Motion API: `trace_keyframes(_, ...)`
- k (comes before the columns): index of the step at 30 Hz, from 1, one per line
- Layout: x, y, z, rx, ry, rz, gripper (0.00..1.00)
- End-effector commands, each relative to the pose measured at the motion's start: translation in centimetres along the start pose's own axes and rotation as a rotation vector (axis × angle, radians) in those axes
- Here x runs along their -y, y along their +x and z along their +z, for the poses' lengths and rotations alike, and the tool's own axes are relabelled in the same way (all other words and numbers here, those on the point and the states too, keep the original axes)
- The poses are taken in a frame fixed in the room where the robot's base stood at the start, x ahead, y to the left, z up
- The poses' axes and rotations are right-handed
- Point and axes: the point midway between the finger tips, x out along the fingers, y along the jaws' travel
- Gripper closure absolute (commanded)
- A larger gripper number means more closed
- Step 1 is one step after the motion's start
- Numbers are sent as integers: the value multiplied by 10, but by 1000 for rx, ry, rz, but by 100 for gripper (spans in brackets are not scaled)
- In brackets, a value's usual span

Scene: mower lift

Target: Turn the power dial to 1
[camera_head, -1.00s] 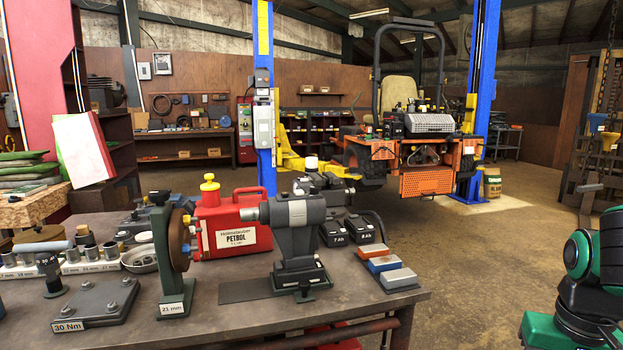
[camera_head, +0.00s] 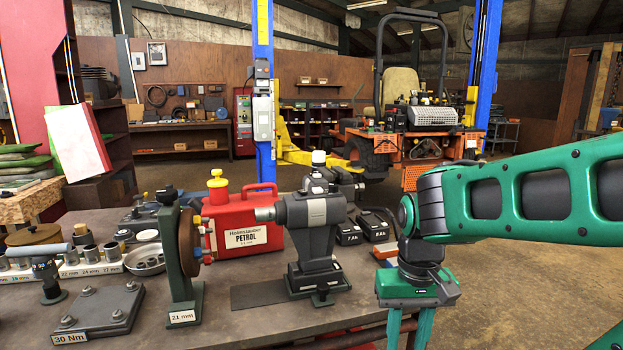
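I cannot make out a power dial clearly in this view. A grey control box (camera_head: 263,118) is fixed to the blue lift post (camera_head: 262,40) in the middle distance, and a smaller dark box (camera_head: 261,72) sits above it. Their faces are too small to read any dial or number. My gripper (camera_head: 408,332) hangs downward at the lower right, in front of the workbench's right end, far from the post. Its two green fingers stand apart with nothing seen between them. Their tips are cut off by the bottom edge.
The workbench (camera_head: 250,325) in front holds a red petrol can (camera_head: 238,205), a grey tool on a stand (camera_head: 312,225), a green upright stand (camera_head: 180,265) and a torque plate (camera_head: 100,312). An orange mower (camera_head: 420,145) stands behind. Open floor (camera_head: 520,265) lies to the right.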

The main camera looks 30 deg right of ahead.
Motion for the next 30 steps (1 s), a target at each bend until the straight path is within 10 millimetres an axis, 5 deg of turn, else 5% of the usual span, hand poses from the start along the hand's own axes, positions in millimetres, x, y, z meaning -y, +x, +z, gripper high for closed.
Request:
trace_keyframes(8,0,0,0,0,1,0,63)
trace_keyframes(10,-5,-10,6,-13,10,-8,63)
trace_keyframes(14,5,-36,-16,-16,76,-10,63)
trace_keyframes(30,79,-252,-183,-15,643,-18,63)
